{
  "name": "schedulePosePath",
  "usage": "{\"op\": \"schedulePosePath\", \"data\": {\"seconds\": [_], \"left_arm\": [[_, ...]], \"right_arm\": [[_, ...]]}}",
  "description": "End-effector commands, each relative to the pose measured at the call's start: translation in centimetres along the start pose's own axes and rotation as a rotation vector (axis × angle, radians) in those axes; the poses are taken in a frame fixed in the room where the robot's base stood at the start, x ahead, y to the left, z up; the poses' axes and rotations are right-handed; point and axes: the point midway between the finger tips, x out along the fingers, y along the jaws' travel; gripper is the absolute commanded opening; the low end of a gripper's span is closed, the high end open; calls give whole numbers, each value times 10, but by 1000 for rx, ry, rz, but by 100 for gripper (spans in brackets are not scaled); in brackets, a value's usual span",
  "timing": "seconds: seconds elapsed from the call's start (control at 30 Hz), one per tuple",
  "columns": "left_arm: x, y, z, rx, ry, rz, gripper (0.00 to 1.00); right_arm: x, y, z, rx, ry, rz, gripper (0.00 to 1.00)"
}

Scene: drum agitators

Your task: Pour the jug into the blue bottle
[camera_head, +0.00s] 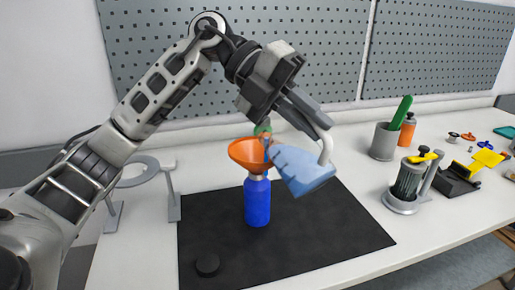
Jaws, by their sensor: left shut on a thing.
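The blue bottle (257,206) stands upright on a black mat (330,232). An orange funnel (246,152) sits in its mouth. My left gripper (318,128) is shut on the white handle of the light blue jug (302,170). The jug is held tilted above the mat, just right of the funnel, with its upper left end at the funnel's rim. I cannot tell whether liquid is flowing. My right gripper is not in view.
A black cap (207,264) lies at the mat's front left. A grey ring stand (173,200) is left of the mat. To the right are a grey cup (383,142), an orange bottle (407,130) and a metal-based device (404,205). A pegboard (180,80) stands behind.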

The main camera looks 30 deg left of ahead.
Motion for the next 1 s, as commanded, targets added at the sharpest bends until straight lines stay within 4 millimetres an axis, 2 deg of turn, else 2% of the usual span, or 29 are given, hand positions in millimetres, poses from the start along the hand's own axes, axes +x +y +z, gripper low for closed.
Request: {"op": "schedulePosePath", "data": {"seconds": [1.0], "left_arm": [[-5, 1, 2, -24, 12, -61, 0]], "right_arm": [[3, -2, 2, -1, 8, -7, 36]]}}
